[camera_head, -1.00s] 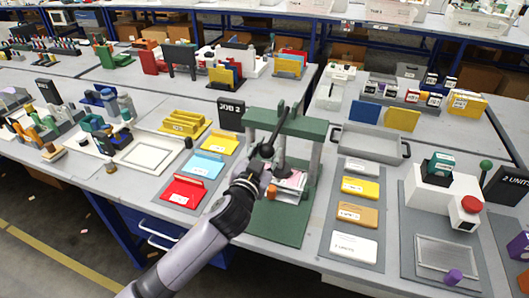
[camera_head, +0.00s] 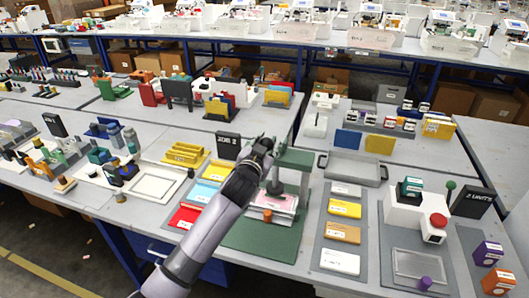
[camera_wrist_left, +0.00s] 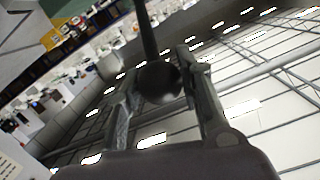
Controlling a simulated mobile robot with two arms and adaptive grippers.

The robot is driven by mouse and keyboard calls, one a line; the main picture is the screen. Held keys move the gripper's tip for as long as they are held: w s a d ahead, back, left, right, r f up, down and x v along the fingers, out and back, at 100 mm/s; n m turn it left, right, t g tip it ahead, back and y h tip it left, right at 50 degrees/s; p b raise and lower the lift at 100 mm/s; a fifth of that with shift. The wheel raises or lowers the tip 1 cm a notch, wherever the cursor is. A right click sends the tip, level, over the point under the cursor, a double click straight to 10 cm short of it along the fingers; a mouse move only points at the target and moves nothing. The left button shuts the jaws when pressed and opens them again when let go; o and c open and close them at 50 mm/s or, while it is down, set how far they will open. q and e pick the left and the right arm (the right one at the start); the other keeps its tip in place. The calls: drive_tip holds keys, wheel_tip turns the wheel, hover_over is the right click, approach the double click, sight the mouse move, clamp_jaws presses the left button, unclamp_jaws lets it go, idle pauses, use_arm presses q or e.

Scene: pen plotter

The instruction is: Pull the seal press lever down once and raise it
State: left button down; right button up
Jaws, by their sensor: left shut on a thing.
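The green seal press stands at the front middle of the table, with a flat base (camera_head: 265,238) and upright posts under a green top bar (camera_head: 297,158). My left gripper (camera_head: 264,146) is up at the front of the top bar in the head view and hides most of the lever. In the left wrist view the lever's dark ball knob (camera_wrist_left: 158,82) sits between the two fingers, and its rod (camera_wrist_left: 147,35) runs up out of the frame. The gripper is shut on the knob. A dark stamp head (camera_head: 275,187) shows above a pink and white piece (camera_head: 283,203) on the base. My right gripper is not in view.
Red, blue and yellow trays (camera_head: 188,217) lie left of the press, near the JOB 2 sign (camera_head: 228,146). A grey tray (camera_head: 352,169) and a board of cards (camera_head: 345,232) lie to its right. A red button device (camera_head: 433,228) stands farther right.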

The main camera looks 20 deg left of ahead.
use_arm(q)
drive_tip(key=shift+w+r, duration=0.25)
drive_tip(key=shift+r, duration=0.25)
drive_tip(key=shift+w+r, duration=0.25)
drive_tip(key=shift+r, duration=0.2)
drive_tip(key=shift+w+r+p, duration=0.1)
drive_tip(key=shift+p, duration=0.2)
drive_tip(key=shift+r, duration=0.1)
drive_tip(key=c, duration=1.5)
unclamp_jaws()
drive_tip(key=o, duration=0.4)
drive_tip(key=shift+w+f, duration=0.1)
drive_tip(key=shift+f, duration=0.15)
drive_tip(key=shift+f, duration=0.1)
drive_tip(key=shift+s, duration=0.75)
drive_tip(key=s+r, duration=0.1)
drive_tip(key=s, duration=0.9)
drive_tip(key=shift+s+a+r, duration=0.25)
drive_tip(key=shift+s+r, duration=0.05)
drive_tip(key=shift+r, duration=0.05)
